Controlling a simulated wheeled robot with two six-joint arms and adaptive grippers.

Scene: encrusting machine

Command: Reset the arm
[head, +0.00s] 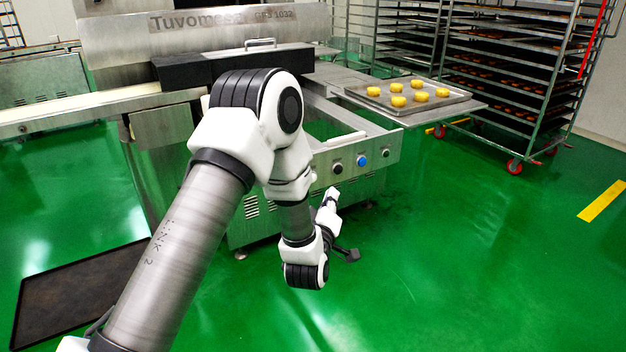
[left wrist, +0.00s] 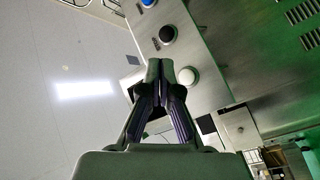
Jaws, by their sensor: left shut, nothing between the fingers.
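My left arm comes in from the lower left of the head view, rises to its elbow and bends down in front of the encrusting machine (head: 205,45). My left gripper (head: 332,196) is small and partly hard to make out there, below the machine's button panel (head: 350,155). In the left wrist view the left gripper (left wrist: 160,72) is shut and empty, its fingertips together. Behind the fingers the panel's blue button (left wrist: 147,3), black button (left wrist: 167,34) and white button (left wrist: 187,76) show. My right gripper is in neither view.
A metal tray (head: 440,106) with several yellow round pastries (head: 398,101) rests at the machine's right end. A wheeled rack (head: 520,75) of loaded trays stands at the back right.

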